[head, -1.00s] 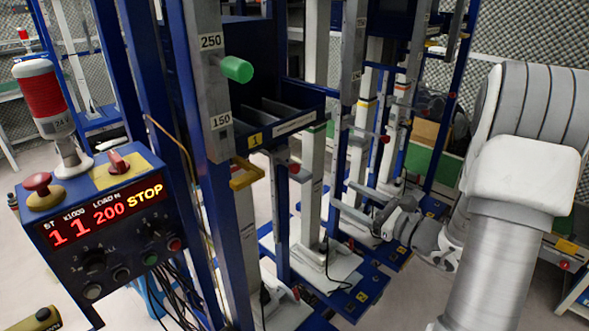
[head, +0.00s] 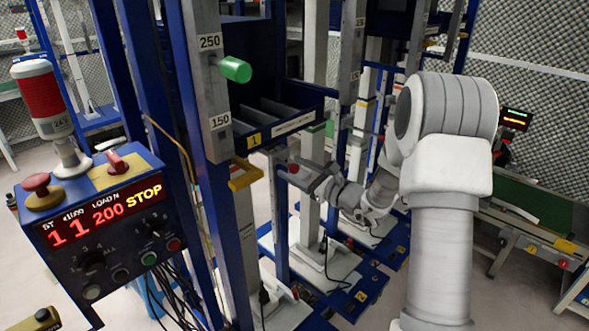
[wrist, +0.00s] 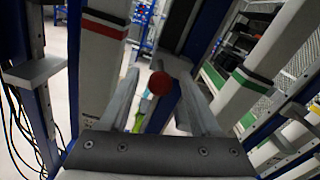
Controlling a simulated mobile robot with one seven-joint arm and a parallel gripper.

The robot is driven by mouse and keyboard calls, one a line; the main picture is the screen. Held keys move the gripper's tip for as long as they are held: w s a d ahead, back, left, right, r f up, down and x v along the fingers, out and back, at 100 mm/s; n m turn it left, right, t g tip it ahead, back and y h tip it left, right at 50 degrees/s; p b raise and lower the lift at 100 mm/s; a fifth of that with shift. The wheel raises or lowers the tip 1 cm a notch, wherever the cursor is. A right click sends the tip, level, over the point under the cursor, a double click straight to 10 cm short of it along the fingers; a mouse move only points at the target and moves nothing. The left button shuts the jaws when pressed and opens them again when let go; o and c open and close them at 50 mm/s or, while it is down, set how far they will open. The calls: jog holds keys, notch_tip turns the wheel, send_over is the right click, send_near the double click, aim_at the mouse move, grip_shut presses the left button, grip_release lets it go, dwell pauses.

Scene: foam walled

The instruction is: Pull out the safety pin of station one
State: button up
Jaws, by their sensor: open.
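The pin's shaft is hidden behind the knob in the wrist view.
A control box (head: 110,215) with a red display reading STOP stands at left, under a red lamp (head: 42,95). A green handle (head: 236,69) juts from the near post. Blue frame posts stand close around my gripper. Other stations stand behind.

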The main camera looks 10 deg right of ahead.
grip_shut()
dwell(0.4)
dwell(1.1)
